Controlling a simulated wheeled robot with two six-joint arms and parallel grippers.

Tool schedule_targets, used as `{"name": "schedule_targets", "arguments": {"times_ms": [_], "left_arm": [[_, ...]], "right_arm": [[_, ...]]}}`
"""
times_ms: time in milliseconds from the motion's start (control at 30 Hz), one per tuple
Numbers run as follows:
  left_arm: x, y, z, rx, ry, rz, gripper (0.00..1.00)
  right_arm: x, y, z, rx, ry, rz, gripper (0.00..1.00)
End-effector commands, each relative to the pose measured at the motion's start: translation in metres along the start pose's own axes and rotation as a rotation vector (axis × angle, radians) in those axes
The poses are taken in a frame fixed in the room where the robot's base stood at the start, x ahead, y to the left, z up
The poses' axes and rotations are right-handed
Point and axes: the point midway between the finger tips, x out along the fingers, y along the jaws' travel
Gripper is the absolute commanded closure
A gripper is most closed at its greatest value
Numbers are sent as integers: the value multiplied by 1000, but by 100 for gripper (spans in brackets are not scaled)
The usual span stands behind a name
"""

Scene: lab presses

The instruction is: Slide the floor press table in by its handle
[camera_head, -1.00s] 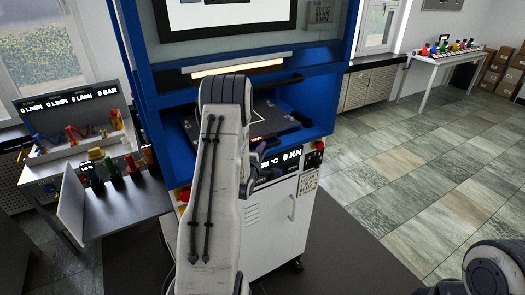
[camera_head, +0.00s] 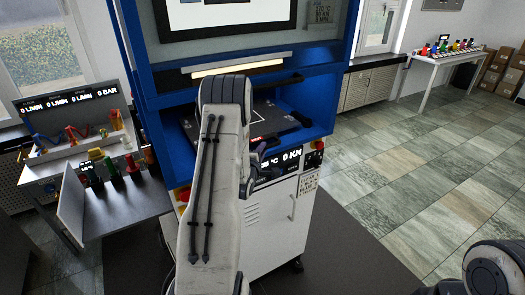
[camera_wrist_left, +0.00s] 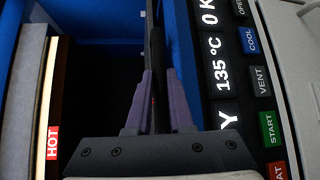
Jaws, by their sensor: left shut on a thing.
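The floor press table (camera_head: 285,117) is a dark flat plate with a white outline, in the blue press bay in the head view. My left arm covers its left part. In the left wrist view, a dark bar (camera_wrist_left: 155,35), which looks like the table's handle, runs between the purple-grey fingers of my left gripper (camera_wrist_left: 155,80). The gripper is shut on it. My right gripper is out of view; only part of my right arm shows at the lower right.
The press's control panel (camera_wrist_left: 222,75), with a display and buttons, is close beside the left gripper. A plate edge with a red HOT label (camera_wrist_left: 53,143) lies on the other side. A side bench (camera_head: 125,210) stands left of the press. Tiled floor (camera_head: 420,170) is clear at right.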

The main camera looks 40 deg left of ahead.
Motion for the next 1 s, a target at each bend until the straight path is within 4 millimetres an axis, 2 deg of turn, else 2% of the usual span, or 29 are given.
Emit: {"name": "schedule_targets", "arguments": {"times_ms": [300, 600, 900, 933, 967, 1000], "left_arm": [[1, -1, -2, -1, 1, -1, 100], [32, 7, -32, -1, 1, 1, 100], [33, 9, -33, -1, 0, -3, 100], [33, 9, -33, 0, 0, -3, 73], [32, 9, -33, -1, 0, -3, 68], [32, 9, -33, -1, 0, -3, 68]], "right_arm": [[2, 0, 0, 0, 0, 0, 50], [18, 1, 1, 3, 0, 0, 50], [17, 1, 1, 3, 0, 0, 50], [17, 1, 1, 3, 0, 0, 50], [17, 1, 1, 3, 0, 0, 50], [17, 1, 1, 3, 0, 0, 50]]}}
